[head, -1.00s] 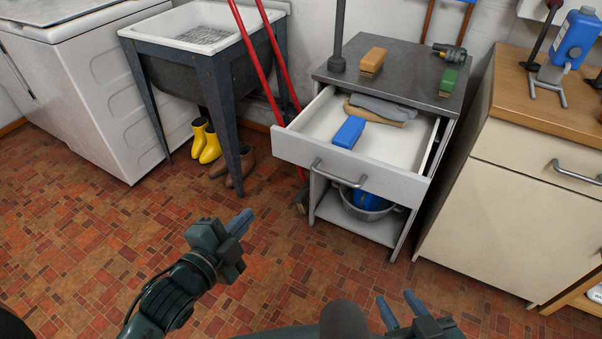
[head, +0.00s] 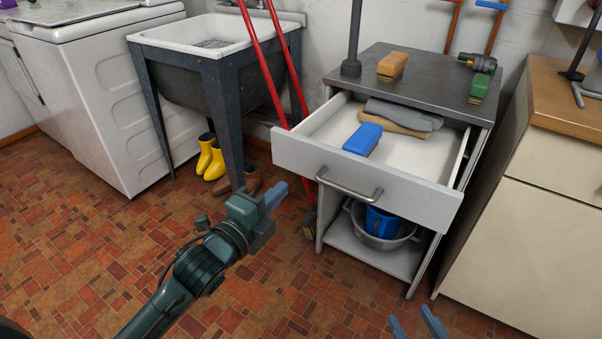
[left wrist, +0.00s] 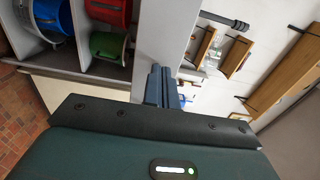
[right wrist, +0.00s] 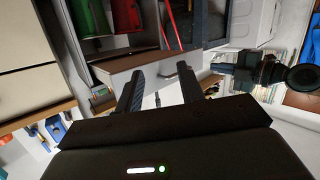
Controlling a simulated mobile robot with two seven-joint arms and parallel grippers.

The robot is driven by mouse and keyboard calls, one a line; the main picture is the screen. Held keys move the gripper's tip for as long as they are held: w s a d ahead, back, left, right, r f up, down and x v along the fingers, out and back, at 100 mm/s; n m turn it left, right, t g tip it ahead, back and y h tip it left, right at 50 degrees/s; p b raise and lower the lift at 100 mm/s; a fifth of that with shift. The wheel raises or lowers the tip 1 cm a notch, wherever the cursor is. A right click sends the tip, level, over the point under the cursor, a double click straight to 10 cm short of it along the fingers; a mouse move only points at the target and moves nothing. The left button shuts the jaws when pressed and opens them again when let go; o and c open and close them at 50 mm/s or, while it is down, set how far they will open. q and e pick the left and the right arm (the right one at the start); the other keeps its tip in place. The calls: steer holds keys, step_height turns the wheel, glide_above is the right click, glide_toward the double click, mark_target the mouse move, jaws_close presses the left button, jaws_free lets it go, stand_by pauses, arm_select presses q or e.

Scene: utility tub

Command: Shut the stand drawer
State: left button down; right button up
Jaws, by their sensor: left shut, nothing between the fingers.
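The stand drawer (head: 365,180) is pulled out of the grey-topped stand (head: 425,82), with a bar handle (head: 348,188) on its pale front. A blue block-like item (head: 362,139) and folded grey and tan cloths (head: 400,115) lie inside. My left gripper (head: 276,195) is shut and empty, just below the left end of the drawer front; I cannot judge the depth gap. Its fingers (left wrist: 163,88) point at a pale panel in the left wrist view. My right gripper (head: 418,325) is open and empty, low in front of the stand; its fingers (right wrist: 160,90) are apart.
A metal bowl with a blue container (head: 382,222) sits on the stand's lower shelf. Red poles (head: 265,65) lean left of the stand, beside the utility tub (head: 200,70). Yellow boots (head: 211,158) stand under the tub. A wooden-topped cabinet (head: 540,180) is right. Floor in front is clear.

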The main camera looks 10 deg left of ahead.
mark_target(309, 163)
arm_select(q)
steer(key=b+x, duration=0.1)
steer(key=x, duration=0.6)
steer(key=shift+w+f, duration=0.1)
steer(key=shift+w, duration=0.1)
steer(key=shift+w+d+b, duration=0.2)
steer(key=shift+w+b, duration=0.1)
steer(key=shift+w, duration=0.15)
arm_select(e)
steer(key=shift+w+a+r+n+t+y, duration=0.1)
steer(key=shift+w+a+n+t+y, duration=0.2)
steer(key=shift+t, duration=0.4)
steer(key=shift+s, duration=0.1)
